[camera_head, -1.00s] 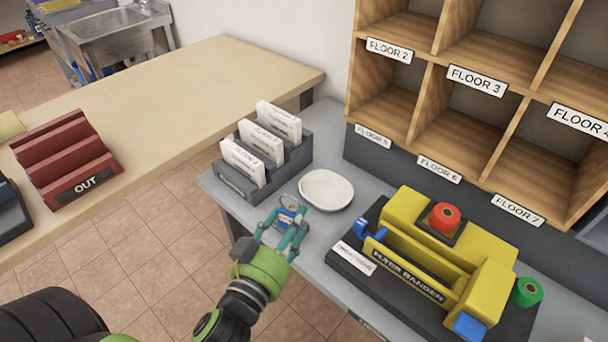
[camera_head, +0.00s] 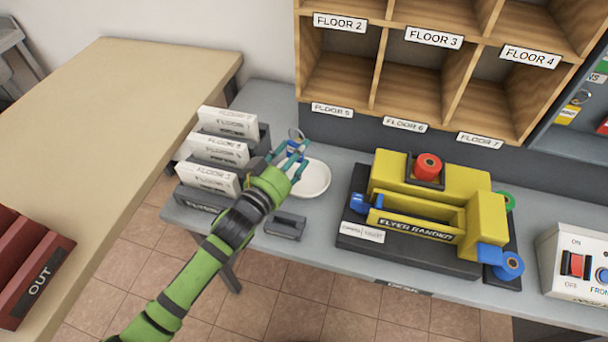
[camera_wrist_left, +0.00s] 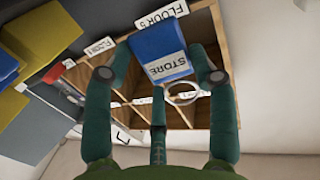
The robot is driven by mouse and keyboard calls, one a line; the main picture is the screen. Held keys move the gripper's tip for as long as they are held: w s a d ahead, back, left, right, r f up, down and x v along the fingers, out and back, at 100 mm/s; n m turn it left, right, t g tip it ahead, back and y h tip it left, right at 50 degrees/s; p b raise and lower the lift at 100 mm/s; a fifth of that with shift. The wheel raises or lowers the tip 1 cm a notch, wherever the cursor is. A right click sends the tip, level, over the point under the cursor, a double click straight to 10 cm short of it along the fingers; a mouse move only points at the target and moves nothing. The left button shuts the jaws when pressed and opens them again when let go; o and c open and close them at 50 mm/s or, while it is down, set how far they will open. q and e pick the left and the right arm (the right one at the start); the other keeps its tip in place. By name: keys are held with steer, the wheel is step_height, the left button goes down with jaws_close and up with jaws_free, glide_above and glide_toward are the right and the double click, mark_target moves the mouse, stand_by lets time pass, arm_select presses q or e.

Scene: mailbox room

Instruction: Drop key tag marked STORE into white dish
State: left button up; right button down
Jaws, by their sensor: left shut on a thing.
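My left gripper (camera_head: 288,158) is shut on the blue key tag marked STORE. In the left wrist view the tag (camera_wrist_left: 161,52) sits between the fingers, its white label readable and its metal ring (camera_wrist_left: 183,93) hanging free. In the head view the tag is mostly hidden by the fingers, and its ring (camera_head: 296,134) shows at their tips. The white dish (camera_head: 316,181) stands on the grey desk. The gripper is over or beside its left edge; the height above it is hard to tell. My right gripper is not in view.
A rack of white cards (camera_head: 210,178) stands close left of the dish. A yellow flyer bander (camera_head: 430,210) is to the right. A small dark grey object (camera_head: 286,225) lies in front. Wooden pigeonholes (camera_head: 410,70) rise behind. A red OUT tray (camera_head: 30,270) sits on the beige counter.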

arm_select(q)
steer(key=shift+w+d+f, duration=0.1)
steer(key=shift+w+d, duration=0.05)
steer(key=shift+w, duration=0.5)
step_height(320, 180, down, 6)
steer(key=b, duration=0.6)
